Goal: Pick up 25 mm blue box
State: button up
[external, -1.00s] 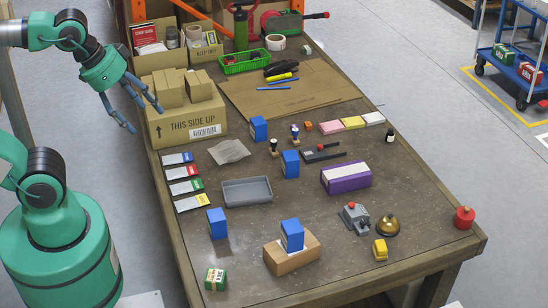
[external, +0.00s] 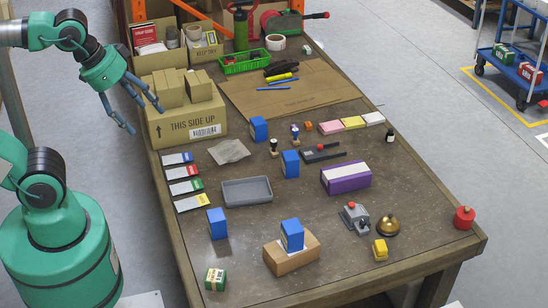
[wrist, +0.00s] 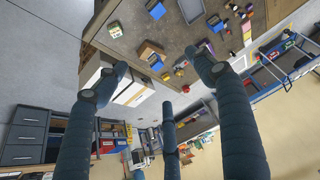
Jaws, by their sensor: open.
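Several blue boxes of similar shape stand upright on the table. One (external: 259,129) is near the cardboard box, one (external: 290,164) is mid-table, and one (external: 217,226) is left of the front. Another (external: 292,236) sits on a small brown carton (external: 291,260). I cannot tell which is the 25 mm one. My gripper (external: 145,117) is open and empty, high at the table's left edge, apart from all of them. In the wrist view my gripper's fingers (wrist: 160,76) are spread, and blue boxes (wrist: 157,8) show beyond them.
A large carton (external: 190,130) with smaller cartons on top stands close to my gripper. A grey tray (external: 247,191), a purple box (external: 346,178), a green box (external: 215,279) and a brass bell (external: 388,226) are on the table. Bare tabletop lies around the front blue boxes.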

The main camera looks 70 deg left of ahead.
jog(key=w+a+r+g+p, duration=0.15)
jog(key=w+a, duration=0.25)
jog(key=w, duration=0.5)
jog(key=w+a+r+p, duration=0.1)
jog(key=w+a+r, duration=0.25)
jog(key=w, duration=0.55)
jog(key=w+a+f+g+p, duration=0.1)
jog(key=w+a+f, duration=0.2)
jog(key=w+a, duration=0.4)
jog(key=w+a+f+g, duration=0.1)
jog(key=w+a+f, duration=0.2)
jog(key=w+a, duration=0.35)
jog(key=w+a+f+g+p, duration=0.1)
jog(key=w+a+f+p, duration=0.1)
jog(key=w+a+f, duration=1.1)
jog(key=a+f, duration=0.7)
jog(key=f, duration=0.3)
jog(key=a+f+g+p, duration=0.1)
jog(key=a+f, duration=0.6)
jog(key=f, duration=0.3)
jog(key=shift+w+a+f+n, duration=0.15)
jog(key=shift+w+a+n, duration=0.05)
jog(key=shift+w+n, duration=0.2)
